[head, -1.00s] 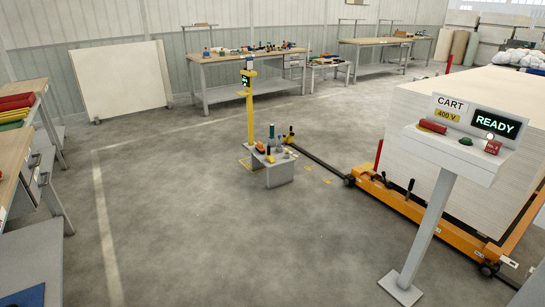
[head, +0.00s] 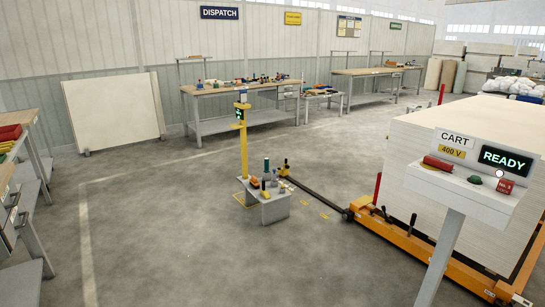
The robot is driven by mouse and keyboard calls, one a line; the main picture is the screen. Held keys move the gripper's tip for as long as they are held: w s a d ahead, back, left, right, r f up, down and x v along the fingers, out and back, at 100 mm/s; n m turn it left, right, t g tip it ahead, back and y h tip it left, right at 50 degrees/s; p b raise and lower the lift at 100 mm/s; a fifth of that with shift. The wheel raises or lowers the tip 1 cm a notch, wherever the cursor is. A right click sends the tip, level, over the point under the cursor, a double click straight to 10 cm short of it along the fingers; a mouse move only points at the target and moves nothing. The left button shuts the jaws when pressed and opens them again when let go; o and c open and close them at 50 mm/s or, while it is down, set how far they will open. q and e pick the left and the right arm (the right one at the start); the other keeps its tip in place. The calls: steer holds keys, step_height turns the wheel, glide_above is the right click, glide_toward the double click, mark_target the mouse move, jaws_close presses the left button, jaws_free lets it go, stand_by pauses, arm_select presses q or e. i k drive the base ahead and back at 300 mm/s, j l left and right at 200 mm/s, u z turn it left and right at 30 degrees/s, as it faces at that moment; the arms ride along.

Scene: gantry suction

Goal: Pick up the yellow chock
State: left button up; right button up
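I cannot make out a yellow chock for certain. A small yellow object with a dark upright part (head: 284,170) stands at the far end of the dark floor rail, just behind the small grey stand; it is too small to identify. The small grey stand (head: 273,211) carries several small items, among them an orange-yellow one (head: 254,182) at its left and dark and blue bottle-like things. Neither of my grippers is in view.
An orange cart (head: 400,238) with a big pale stack (head: 425,160) stands at right, behind a READY console (head: 465,192). A yellow post (head: 243,150) rises beside the stand. Workbenches line the back wall (head: 240,127) and left edge. The middle floor is open.

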mark_target(265, 193)
steer(key=i+u, duration=0.15)
steer(key=i, duration=2.6)
